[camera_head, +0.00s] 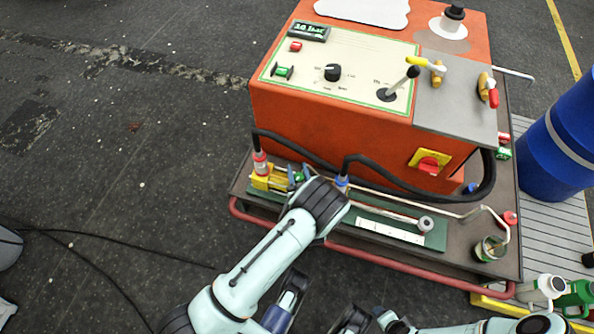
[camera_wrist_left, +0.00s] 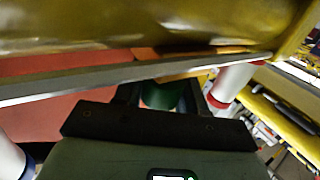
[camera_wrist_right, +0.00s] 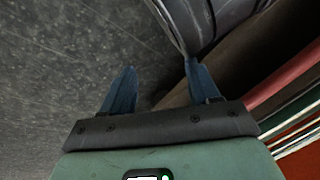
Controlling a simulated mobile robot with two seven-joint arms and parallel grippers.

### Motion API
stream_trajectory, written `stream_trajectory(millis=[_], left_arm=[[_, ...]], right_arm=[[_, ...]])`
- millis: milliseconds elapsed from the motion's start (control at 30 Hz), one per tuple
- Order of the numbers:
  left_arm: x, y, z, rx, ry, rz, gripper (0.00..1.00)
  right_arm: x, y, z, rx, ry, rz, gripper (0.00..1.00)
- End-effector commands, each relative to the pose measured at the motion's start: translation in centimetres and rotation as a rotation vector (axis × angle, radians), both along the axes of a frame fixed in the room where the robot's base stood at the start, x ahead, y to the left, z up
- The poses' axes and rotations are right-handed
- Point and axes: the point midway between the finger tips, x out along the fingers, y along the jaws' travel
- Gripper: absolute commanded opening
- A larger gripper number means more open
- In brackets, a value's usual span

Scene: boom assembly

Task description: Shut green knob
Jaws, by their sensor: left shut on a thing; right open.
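My left arm reaches over the front ledge of the orange machine, and its dark wrist hides most of the left gripper (camera_head: 300,180) in the head view. In the left wrist view the left gripper (camera_wrist_left: 163,94) is shut on a green knob (camera_wrist_left: 162,97), which shows as a dark green rounded shape between the fingers. The head view shows only scraps of the fingers, beside yellow fittings (camera_head: 268,181). The right gripper (camera_wrist_right: 160,88) is open in its wrist view, with nothing between its blue fingers.
The orange machine (camera_head: 330,125) has a cream panel with a black knob (camera_head: 332,73) and a lever (camera_head: 403,82). Black hoses (camera_head: 390,174) loop along its front. A red rail (camera_head: 360,260) edges the ledge. A blue barrel (camera_head: 560,145) stands at right.

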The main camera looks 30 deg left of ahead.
Motion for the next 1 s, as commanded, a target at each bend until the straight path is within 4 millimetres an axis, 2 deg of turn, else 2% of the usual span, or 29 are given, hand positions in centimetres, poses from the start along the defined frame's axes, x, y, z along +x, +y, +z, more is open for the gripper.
stream_trajectory(millis=[167, 300, 600, 1000], left_arm=[[0.0, -0.1, 0.1, 0.002, 0.007, -0.121, 0.10], [0.1, -0.2, 0.1, 0.001, 0.006, -0.235, 0.10], [0.3, -0.6, 0.0, -0.001, 0.006, -0.455, 0.10], [0.4, -1.0, -0.1, -0.001, 0.004, -0.604, 0.10]], right_arm=[[1.8, 0.3, 2.2, -0.003, -0.063, 0.003, 0.61], [0.2, 1.1, 2.8, 0.017, -0.019, 0.017, 0.61], [-1.7, 2.0, 4.0, 0.042, 0.031, 0.037, 0.61], [-2.7, 2.6, 4.6, 0.056, 0.059, 0.048, 0.61]])
